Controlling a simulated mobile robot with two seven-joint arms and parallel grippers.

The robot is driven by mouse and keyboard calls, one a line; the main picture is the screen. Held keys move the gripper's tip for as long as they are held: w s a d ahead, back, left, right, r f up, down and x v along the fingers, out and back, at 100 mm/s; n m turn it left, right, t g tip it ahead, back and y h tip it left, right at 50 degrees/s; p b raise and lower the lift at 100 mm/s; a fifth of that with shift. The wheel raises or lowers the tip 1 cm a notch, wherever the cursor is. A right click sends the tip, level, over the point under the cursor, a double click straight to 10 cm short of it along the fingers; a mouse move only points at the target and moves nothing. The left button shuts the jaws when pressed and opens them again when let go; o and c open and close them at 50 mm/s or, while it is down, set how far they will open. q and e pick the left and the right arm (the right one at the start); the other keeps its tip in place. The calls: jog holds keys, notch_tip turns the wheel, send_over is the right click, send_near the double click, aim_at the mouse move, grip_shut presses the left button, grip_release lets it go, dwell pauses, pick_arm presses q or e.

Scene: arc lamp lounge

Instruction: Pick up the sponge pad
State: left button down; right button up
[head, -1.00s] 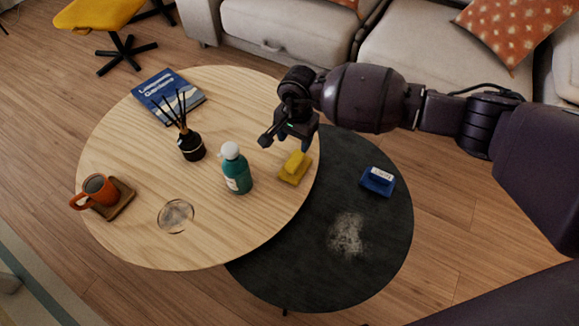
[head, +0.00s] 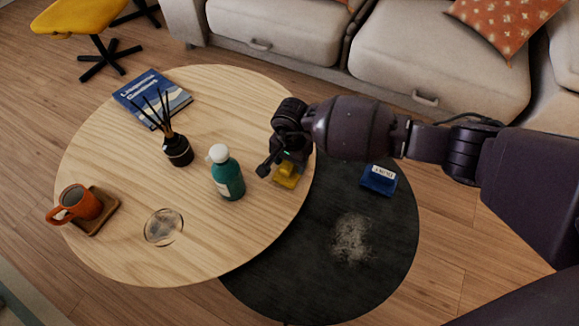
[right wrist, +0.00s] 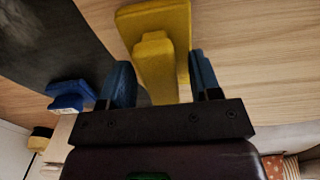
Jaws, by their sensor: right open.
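The yellow sponge pad (head: 287,178), a flat block with a raised grip, lies on the light wooden round table (head: 110,240) near its right edge. My right gripper (head: 283,169) is over it, pointing down, and partly hides it. In the right wrist view, the pad's raised grip (right wrist: 155,62) lies between the two open blue-grey fingers (right wrist: 160,72), with a gap visible on the right side. The flat part of the pad (right wrist: 165,18) extends beyond the fingertips. My left gripper is not in view.
A green bottle (head: 228,178) stands just left of the gripper. A reed diffuser (head: 178,151), book (head: 152,95), orange mug (head: 78,203) and clear round disc (head: 163,227) are farther left. The lower black table (head: 290,280) holds a blue labelled block (head: 379,181) and pale dust (head: 351,238).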

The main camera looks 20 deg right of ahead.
jog(key=shift+f, duration=0.4)
jog(key=shift+r, duration=0.15)
jog(key=c, duration=1)
jog(key=r+p, duration=0.1)
jog(key=r, duration=0.2)
jog(key=r+p, duration=0.1)
jog(key=r, duration=0.2)
jog(key=r+p, duration=0.1)
jog(key=r, duration=0.2)
jog(key=shift+w+r, duration=0.1)
jog(key=shift+w, duration=0.2)
jog(key=shift+c, duration=0.2)
pick_arm(q)
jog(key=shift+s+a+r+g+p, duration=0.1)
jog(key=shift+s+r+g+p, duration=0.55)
jog(key=shift+p, duration=0.95)
pick_arm(e)
notch_tip(320, 180, up, 11)
jog(key=shift+s, duration=0.3)
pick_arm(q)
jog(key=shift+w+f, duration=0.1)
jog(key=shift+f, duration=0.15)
